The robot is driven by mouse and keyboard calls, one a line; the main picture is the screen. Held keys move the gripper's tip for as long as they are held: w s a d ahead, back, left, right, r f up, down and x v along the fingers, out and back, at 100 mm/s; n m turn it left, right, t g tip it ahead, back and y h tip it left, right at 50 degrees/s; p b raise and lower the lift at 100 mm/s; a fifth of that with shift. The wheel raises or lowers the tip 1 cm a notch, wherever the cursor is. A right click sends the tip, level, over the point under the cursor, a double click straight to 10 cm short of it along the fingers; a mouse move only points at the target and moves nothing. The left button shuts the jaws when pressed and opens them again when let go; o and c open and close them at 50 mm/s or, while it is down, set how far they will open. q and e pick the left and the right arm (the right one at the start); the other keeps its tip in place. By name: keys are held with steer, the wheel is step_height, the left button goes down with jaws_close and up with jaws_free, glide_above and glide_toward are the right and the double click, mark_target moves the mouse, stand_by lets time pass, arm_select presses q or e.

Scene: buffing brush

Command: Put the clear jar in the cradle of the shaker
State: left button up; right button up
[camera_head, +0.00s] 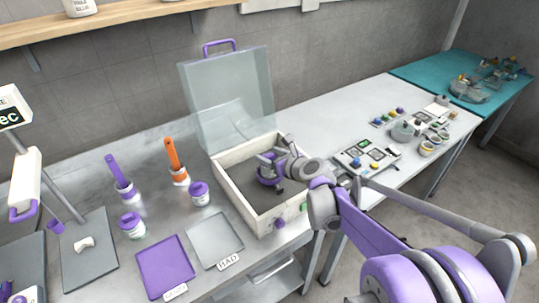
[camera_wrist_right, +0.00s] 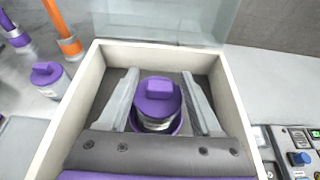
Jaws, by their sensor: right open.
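The shaker (camera_head: 228,194) is an open-topped cream box with its clear lid (camera_head: 229,100) raised at the back. Inside it, a jar with a purple lid and clear-looking body (camera_wrist_right: 157,106) stands upright in the purple ring of the cradle (camera_wrist_right: 178,127). My right gripper (camera_wrist_right: 160,98) is inside the box, its fingers open on either side of the jar, with gaps showing. In the head view the gripper (camera_head: 272,161) and arm hide most of the jar and cradle. My left gripper is not in view.
Two purple-lidded jars (camera_head: 199,195) (camera_head: 132,227) stand left of the shaker. A purple brush (camera_head: 120,178) and an orange brush (camera_head: 176,160) stand behind them. Purple (camera_head: 164,266) and grey (camera_head: 214,240) trays lie in front. Electronic panels (camera_head: 367,152) sit to the right.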

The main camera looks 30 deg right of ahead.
steer(key=shift+r, duration=0.2)
steer(key=v, duration=1.2)
steer(key=shift+f, duration=0.1)
stand_by(0.9)
